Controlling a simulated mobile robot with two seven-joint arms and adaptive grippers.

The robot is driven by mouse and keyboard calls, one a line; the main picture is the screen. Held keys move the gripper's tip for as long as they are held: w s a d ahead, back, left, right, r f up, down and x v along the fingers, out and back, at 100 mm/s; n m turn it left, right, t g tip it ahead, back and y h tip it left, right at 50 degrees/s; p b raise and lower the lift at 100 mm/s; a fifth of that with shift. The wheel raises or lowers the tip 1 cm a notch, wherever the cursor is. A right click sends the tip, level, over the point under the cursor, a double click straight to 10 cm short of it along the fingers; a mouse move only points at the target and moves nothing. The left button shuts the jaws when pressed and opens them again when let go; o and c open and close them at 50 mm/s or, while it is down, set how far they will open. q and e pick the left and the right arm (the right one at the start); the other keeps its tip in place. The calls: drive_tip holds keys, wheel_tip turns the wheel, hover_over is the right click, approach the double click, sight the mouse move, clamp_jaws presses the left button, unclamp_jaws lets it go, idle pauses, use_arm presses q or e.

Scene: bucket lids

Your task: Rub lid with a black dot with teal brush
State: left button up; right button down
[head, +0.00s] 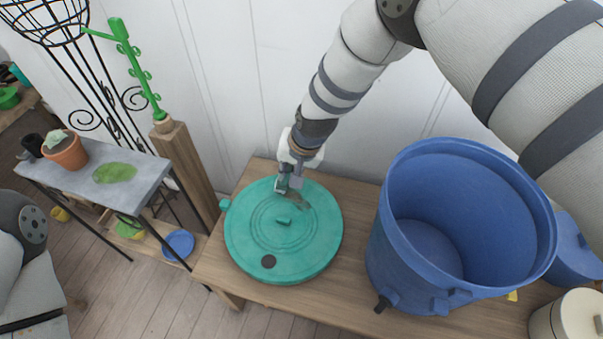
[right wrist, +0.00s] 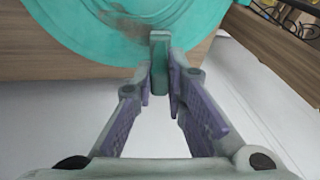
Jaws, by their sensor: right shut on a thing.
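The teal lid with a black dot (head: 269,261) lies flat on the wooden table, with the dot near its front edge and a small raised handle in its middle. A greyish-brown smudge shows on its surface, near the brush. It also shows in the right wrist view (right wrist: 75,30). My right gripper (head: 289,183) is over the lid's back edge, shut on the teal brush (right wrist: 159,62). The brush's far end is at the lid by the smudge; I cannot tell whether it touches. My left gripper is outside the view.
An open blue bucket (head: 430,245) stands on the table (head: 335,285) right of the lid. A blue lid (head: 575,250) and a cream container (head: 568,318) are farther right. A white wall is close behind.

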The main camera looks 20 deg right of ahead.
drive_tip(key=shift+w+a, duration=0.1)
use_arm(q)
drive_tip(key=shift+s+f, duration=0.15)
use_arm(e)
drive_tip(key=shift+f, duration=0.35)
idle(0.7)
idle(0.4)
